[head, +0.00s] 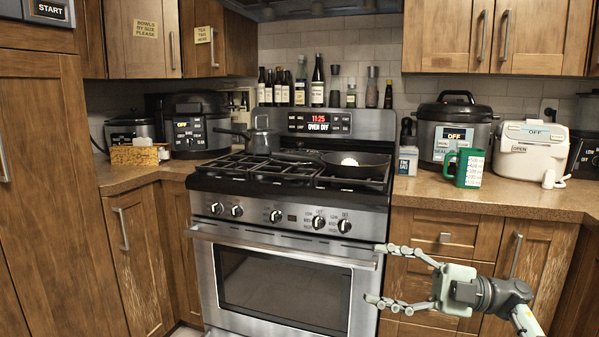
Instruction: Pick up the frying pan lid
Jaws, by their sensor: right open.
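A dark frying pan (372,174) sits on the right side of the stove's grates, with its handle pointing left. A small whitish round shape (349,162) shows at its middle. I cannot tell whether this is a lid knob or something lying in the pan, and no separate lid can be made out. My right gripper (372,274) is open and empty, its fingers pointing left. In the picture it lies below and to the right of the pan, in front of the oven door's right edge and the drawers. My left gripper is not in view.
The stove (283,270) has an oven handle (280,247) across its front. A grey saucepan (262,141) stands at the back left burner. A green mug (469,168), a pressure cooker (455,122) and a white appliance (530,150) stand on the right counter. Several bottles line the back ledge.

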